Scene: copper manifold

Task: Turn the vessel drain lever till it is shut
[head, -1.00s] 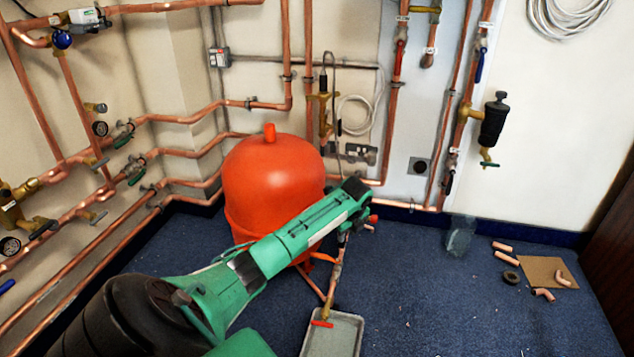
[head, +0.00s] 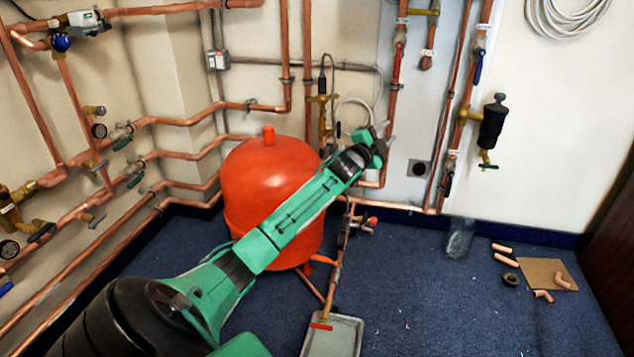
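The red vessel (head: 272,190) stands on the floor in the middle, partly behind my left arm. A copper drain pipe (head: 335,280) runs down from beside it to a small red lever (head: 321,326). The lever lies crosswise at the pipe's low end, above the edge of a grey tray (head: 345,340). My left gripper (head: 386,136) is up and to the right of the vessel, in front of the wall pipes, well away from the lever. I cannot tell how far its fingers are apart. My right gripper is not in view.
A red knob (head: 372,221) sits on a fitting right of the vessel. Copper pipes with valves line the left and back walls. A clear container (head: 460,238), loose pipe pieces (head: 505,258) and a cardboard sheet (head: 548,272) lie at right. The blue floor between is mostly clear.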

